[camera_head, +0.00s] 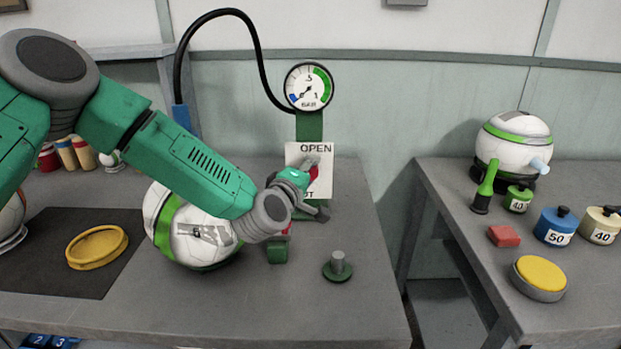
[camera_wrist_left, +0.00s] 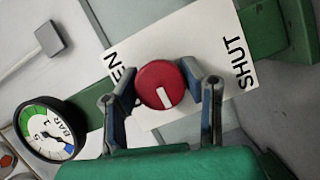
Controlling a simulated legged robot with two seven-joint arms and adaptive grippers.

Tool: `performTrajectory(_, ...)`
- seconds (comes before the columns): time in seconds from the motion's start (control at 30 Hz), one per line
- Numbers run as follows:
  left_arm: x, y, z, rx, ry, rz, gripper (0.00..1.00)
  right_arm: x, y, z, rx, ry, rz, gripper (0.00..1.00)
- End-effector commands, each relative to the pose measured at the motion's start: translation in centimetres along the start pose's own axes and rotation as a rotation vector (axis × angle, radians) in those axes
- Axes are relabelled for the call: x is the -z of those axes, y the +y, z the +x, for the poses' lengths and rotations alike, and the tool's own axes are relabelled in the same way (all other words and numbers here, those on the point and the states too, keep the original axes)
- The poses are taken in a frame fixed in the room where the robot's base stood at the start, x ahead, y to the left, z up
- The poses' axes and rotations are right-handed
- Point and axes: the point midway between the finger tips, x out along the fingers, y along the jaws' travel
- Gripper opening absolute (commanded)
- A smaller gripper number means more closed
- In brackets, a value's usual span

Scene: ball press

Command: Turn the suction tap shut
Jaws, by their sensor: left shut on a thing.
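The suction tap is a round red knob (camera_wrist_left: 161,85) with a white pointer line, in front of a white sign (camera_wrist_left: 188,48). In the wrist view the sign reads SHUT at the right and a partly covered OPEN at the left. The pointer line aims down the picture, between the two words. My left gripper (camera_wrist_left: 158,88) has its fingers on both sides of the knob and is shut on it. In the head view the gripper (camera_head: 309,188) covers most of the knob, and the sign (camera_head: 325,160) has OPEN at the top. My right gripper is not in view.
A pressure gauge (camera_head: 309,87) sits on the green post above the sign, with a black hose (camera_head: 255,45) arching left. A white and green ball (camera_head: 190,230) stands under my left arm. A metal peg (camera_head: 338,265) stands in front. The right table (camera_head: 460,250) holds weights and another ball.

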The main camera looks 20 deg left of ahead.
Motion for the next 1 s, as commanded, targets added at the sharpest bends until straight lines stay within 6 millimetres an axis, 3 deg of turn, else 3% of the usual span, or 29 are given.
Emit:
performTrajectory(0.47, -0.1, -0.6, -0.2, 0.008, -0.004, -0.011, 0.08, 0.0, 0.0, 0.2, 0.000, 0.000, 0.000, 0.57)
performTrajectory(0.5, -0.1, -0.6, -0.2, 0.008, -0.004, -0.011, 0.50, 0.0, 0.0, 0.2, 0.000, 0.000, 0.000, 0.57)
performTrajectory(0.53, -0.1, -0.6, -0.2, 0.008, -0.004, -0.011, 0.57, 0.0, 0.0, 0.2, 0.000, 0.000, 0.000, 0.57)
performTrajectory(0.87, -0.1, -0.2, -0.2, 0.001, -0.002, -0.010, 0.57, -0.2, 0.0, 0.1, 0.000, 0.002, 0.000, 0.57)
performTrajectory(1.0, 0.0, -0.2, -1.6, 0.001, -0.003, -0.010, 0.57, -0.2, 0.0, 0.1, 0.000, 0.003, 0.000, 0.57)
